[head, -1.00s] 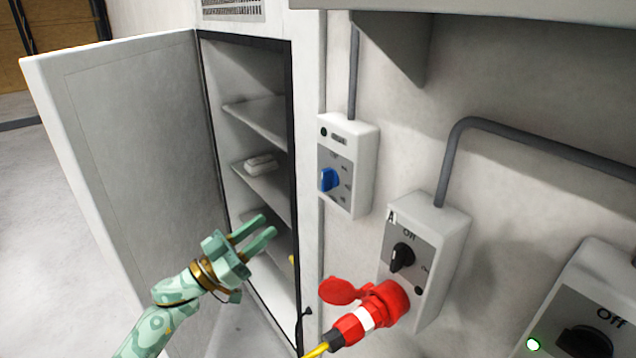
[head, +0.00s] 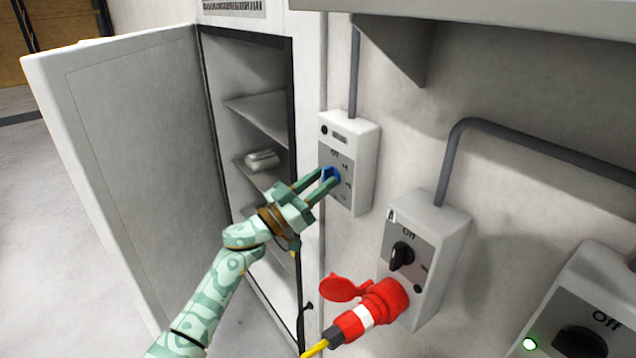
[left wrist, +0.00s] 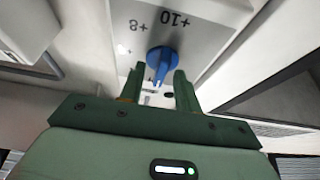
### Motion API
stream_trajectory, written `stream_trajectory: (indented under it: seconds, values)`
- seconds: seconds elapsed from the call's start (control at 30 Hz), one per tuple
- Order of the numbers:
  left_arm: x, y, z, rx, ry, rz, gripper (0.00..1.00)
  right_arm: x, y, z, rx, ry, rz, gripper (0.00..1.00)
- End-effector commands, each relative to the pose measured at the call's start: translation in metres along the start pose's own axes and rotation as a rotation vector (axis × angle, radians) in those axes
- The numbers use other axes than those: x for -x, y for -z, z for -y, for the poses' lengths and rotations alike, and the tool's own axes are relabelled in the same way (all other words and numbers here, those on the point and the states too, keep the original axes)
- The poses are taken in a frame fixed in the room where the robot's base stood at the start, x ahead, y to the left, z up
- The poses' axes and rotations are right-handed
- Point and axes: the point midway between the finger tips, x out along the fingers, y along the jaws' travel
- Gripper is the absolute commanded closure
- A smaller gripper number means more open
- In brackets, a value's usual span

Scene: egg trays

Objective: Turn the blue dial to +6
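The blue dial (head: 331,175) is on a grey-faced white control box (head: 365,165) on the wall. My left gripper (head: 325,182) is at the dial, and its green fingers partly hide it in the head view. In the left wrist view, the dial (left wrist: 162,58) sits just ahead of and between the two fingertips (left wrist: 158,80). The fingers are apart, with gaps beside the dial's narrow handle. The markings +10 and +8 show upside down on the panel. The dial's exact setting is hard to read. My right gripper is not in view.
An open cabinet door (head: 130,170) and cabinet shelves (head: 262,115) are left of the box. A switch box with a black knob (head: 402,255) and a red plug (head: 375,305) is below right. Another switch box (head: 590,310) is at the lower right.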

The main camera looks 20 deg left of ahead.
Motion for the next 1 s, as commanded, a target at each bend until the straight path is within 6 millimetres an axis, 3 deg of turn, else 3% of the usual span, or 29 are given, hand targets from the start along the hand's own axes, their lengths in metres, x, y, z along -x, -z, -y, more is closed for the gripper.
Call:
stream_trajectory:
  seconds: [0.07,0.17,0.2,0.63,1.0]
  values:
    - [0.0,0.0,0.0,0.0,0.0,0.0,0.7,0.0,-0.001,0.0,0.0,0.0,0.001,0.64]
    - [0.0,0.0,0.0,0.0,0.0,0.0,0.98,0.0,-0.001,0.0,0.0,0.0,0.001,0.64]
    - [0.001,0.0,0.0,0.0,0.0,0.0,1.0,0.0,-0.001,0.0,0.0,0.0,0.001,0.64]
    - [0.001,0.0,0.001,-0.055,-0.021,0.0,1.0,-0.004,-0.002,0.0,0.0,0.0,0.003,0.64]
    - [0.002,-0.002,0.003,-0.312,-0.129,0.001,1.0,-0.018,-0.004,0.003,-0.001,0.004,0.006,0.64]
